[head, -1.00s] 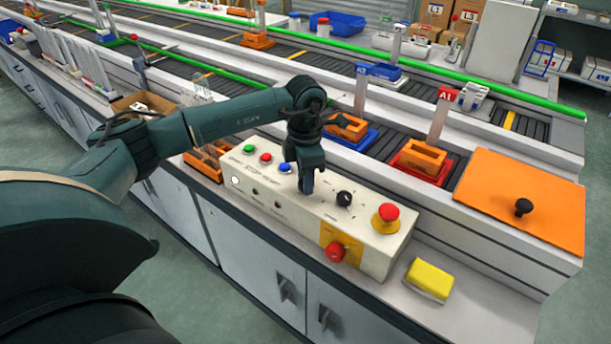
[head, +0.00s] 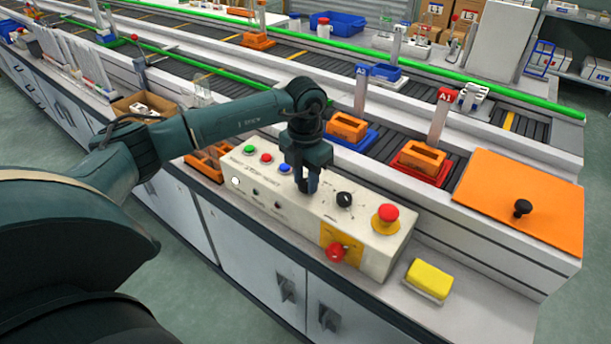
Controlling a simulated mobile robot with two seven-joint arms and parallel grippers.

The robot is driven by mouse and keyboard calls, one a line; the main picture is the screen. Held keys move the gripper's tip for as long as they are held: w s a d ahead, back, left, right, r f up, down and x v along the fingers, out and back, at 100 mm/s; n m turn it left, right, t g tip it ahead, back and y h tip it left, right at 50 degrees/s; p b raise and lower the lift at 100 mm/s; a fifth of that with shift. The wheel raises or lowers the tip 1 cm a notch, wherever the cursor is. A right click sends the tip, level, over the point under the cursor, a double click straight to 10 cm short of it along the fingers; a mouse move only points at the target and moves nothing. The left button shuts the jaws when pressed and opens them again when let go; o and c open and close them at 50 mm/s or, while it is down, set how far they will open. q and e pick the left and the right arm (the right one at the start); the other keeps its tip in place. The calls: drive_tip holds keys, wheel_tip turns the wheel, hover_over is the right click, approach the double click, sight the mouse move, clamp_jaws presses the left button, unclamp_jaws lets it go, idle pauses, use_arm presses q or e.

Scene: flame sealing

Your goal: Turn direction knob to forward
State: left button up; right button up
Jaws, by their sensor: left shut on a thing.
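The cream control box (head: 285,208) stands on the counter in the middle of the head view. My left gripper (head: 307,187) points straight down onto its top, between the blue button (head: 284,169) and a black knob (head: 344,199). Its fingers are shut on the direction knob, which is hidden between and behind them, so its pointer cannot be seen. The black knob to the right is apart from the fingers. My right gripper is not in view.
A green button (head: 249,150), a red button (head: 266,158) and a red emergency stop (head: 388,213) are also on the box. A red knob (head: 336,253) is on its front. A yellow sponge (head: 428,280) lies right. Orange fixtures (head: 420,158) stand behind on the conveyor.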

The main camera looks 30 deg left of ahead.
sight(306, 182)
use_arm(q)
drive_tip(key=n, duration=0.5)
drive_tip(key=shift+n+p, duration=0.4)
idle(0.4)
drive_tip(key=o, duration=1)
wheel_tip(306, 182, up, 13)
drive_tip(key=shift+r+b, duration=0.1)
drive_tip(key=shift+b, duration=0.2)
